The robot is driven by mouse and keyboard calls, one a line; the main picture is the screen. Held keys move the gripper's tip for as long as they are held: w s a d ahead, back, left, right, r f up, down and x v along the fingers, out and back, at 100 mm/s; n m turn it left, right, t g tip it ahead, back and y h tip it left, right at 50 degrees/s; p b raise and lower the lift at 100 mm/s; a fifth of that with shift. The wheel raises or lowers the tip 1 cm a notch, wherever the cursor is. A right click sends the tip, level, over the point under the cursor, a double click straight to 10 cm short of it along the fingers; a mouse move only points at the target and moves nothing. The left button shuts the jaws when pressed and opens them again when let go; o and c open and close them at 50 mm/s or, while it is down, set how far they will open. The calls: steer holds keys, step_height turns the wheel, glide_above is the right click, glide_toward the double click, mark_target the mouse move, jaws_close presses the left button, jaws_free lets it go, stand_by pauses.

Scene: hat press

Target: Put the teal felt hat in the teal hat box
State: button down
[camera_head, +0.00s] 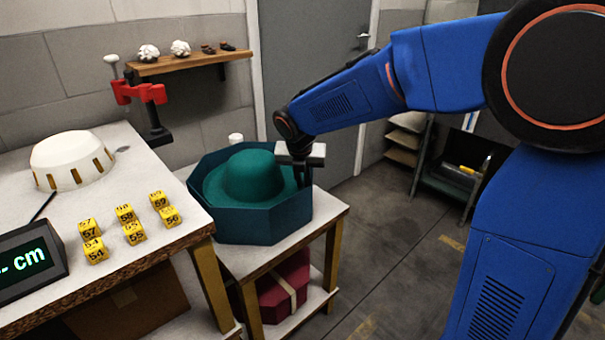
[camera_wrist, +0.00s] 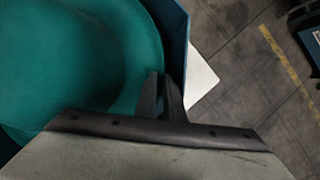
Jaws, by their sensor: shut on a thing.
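The teal felt hat (camera_head: 249,176) sits crown up inside the open teal hat box (camera_head: 246,222), with its brim within the box walls. The box stands on a small white-topped table. My gripper (camera_head: 301,180) is at the right side of the box, shut on the hat's brim. In the wrist view the hat (camera_wrist: 60,60) fills the left side, and my gripper's fingers (camera_wrist: 161,96) are close together at the brim's edge, beside the box wall (camera_wrist: 172,25). Whether the brim rests on the box floor is hidden.
A workbench (camera_head: 140,225) at the left holds a white dome (camera_head: 72,160), several yellow numbered blocks (camera_head: 125,213) and a digital display (camera_head: 28,262). A dark red box (camera_head: 284,290) is on the lower shelf under the hat box. The floor to the right is mostly free.

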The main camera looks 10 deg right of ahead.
steer(key=shift+f, duration=2.15)
steer(key=c, duration=1.8)
jaws_free()
